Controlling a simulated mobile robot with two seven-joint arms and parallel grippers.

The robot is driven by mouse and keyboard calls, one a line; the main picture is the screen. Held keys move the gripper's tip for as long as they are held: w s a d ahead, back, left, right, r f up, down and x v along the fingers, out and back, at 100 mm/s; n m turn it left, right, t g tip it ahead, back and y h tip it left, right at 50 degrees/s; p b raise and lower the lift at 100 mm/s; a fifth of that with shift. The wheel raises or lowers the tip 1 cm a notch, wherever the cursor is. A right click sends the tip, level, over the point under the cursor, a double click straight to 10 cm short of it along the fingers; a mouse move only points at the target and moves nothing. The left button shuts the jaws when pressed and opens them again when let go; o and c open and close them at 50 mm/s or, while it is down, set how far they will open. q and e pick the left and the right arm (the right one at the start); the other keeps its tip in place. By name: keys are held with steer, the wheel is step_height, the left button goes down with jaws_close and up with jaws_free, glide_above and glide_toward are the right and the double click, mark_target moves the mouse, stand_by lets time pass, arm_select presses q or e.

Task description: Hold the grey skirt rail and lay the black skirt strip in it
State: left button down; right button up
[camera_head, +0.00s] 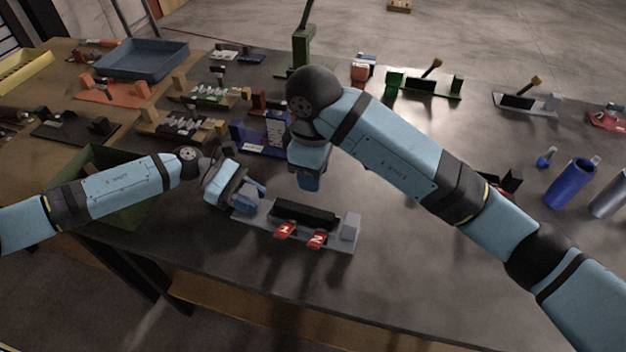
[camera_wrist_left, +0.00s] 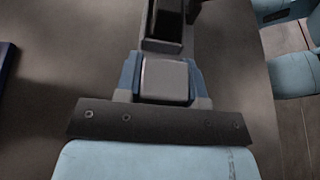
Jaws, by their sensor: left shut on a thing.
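The grey skirt rail (camera_head: 338,243) lies on the dark table in front of me, with a raised grey block at its right end. The black skirt strip (camera_head: 303,212) lies lengthwise along the rail's middle; I cannot tell whether it is fully seated. My left gripper (camera_head: 250,194) is shut on the rail's left end.
A green bin (camera_head: 92,160) stands left under my left arm. Several fixtures, including a blue one (camera_head: 245,137), stand behind. The table's front right is clear.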

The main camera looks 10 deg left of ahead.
stand_by(0.3)
arm_select(q)
steer(key=c, duration=0.6)
jaws_free()
steer(key=shift+c, duration=0.2)
